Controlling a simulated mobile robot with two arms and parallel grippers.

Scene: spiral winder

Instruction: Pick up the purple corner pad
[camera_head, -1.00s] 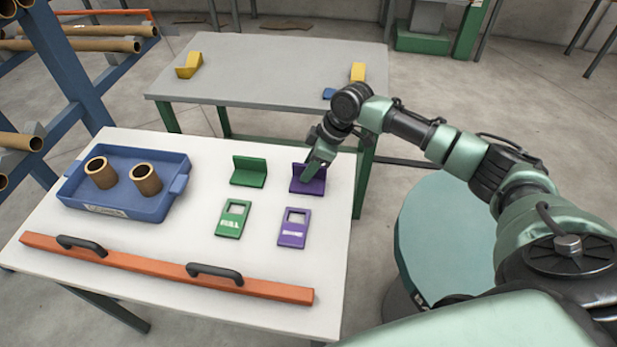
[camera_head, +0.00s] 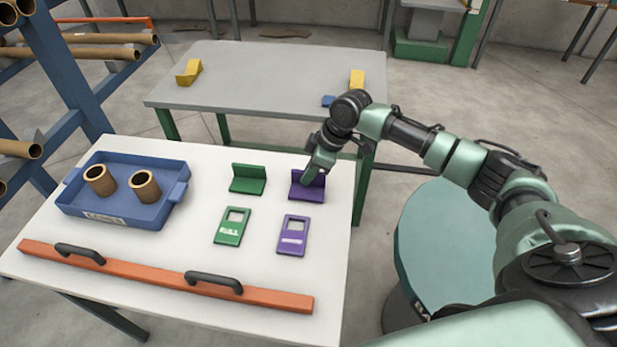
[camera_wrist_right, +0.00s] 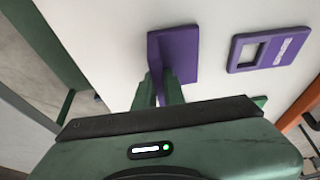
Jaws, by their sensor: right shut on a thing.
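The purple corner pad (camera_head: 306,188) is an L-shaped piece on the white table, right of the green corner pad (camera_head: 248,180). In the right wrist view the purple corner pad (camera_wrist_right: 180,54) has its upright wall at my fingers. My right gripper (camera_head: 314,174) is shut on that wall and partly covers it in the head view; its fingers also show in the right wrist view (camera_wrist_right: 162,84). The pad appears to be at the table surface; I cannot tell whether it is lifted. My left gripper is not in view.
A purple tag (camera_head: 292,236) and a green tag (camera_head: 232,226) lie in front of the pads. A blue tray (camera_head: 122,212) with two cardboard tubes is at left. An orange bar (camera_head: 165,281) with black handles lies along the front. A grey table (camera_head: 270,75) stands behind.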

